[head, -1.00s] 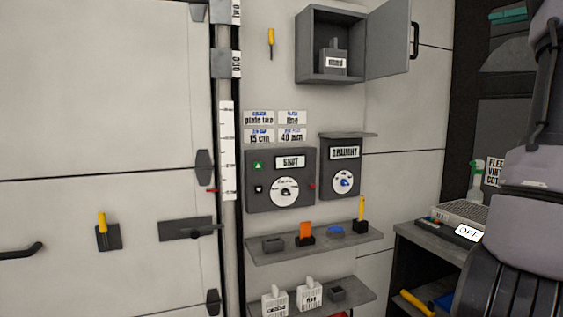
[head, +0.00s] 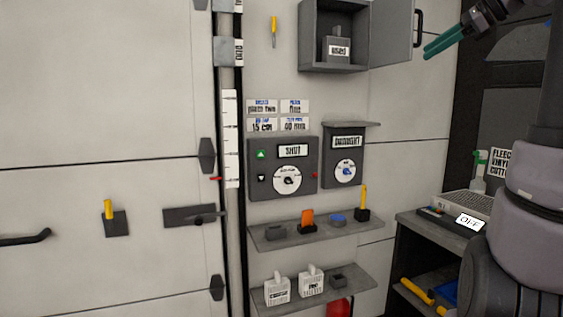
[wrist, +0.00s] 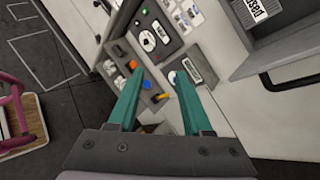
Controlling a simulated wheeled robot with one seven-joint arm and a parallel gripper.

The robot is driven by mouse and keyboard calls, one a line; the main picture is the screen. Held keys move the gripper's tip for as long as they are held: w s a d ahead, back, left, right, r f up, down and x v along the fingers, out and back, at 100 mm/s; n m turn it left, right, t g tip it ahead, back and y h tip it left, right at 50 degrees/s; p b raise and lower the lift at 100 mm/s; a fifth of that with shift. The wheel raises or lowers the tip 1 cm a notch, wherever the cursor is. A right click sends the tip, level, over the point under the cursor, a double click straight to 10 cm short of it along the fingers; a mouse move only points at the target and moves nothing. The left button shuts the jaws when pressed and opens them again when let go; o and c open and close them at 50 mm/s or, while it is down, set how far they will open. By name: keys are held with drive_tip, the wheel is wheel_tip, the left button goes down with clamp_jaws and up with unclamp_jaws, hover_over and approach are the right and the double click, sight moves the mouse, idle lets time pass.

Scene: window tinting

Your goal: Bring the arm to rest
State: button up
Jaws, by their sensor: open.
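My gripper (head: 441,43) shows at the upper right of the head view, its two teal fingers pointing left and down. In the wrist view my gripper (wrist: 157,90) has its fingers spread apart with nothing between them. It is open and empty, in the air right of the open cabinet door. My arm stands along the right edge of the head view, in front of the dark bench area.
A grey wall cabinet (head: 304,45) has its door (head: 391,30) open toward my gripper. Below are the control panel marked SHUT (head: 258,183) and shelves (head: 290,238) with small items. A workbench (head: 408,217) stands at right. A pink-framed stool (wrist: 20,125) shows in the wrist view.

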drive_tip(key=s+a+f+n+g+h, duration=0.1)
drive_tip(key=s+a+f+n+h, duration=0.2)
drive_tip(key=s+a+f+n, duration=0.4)
drive_tip(key=s+a+f+n+h, duration=0.2)
drive_tip(key=s+a+f+n, duration=0.5)
drive_tip(key=f, duration=0.8)
drive_tip(key=s+n, duration=0.2)
drive_tip(key=s, duration=0.2)
drive_tip(key=shift+s+f+n+g+h, duration=0.15)
drive_tip(key=shift+s+n+g+h, duration=0.15)
drive_tip(key=shift+g+h, duration=0.1)
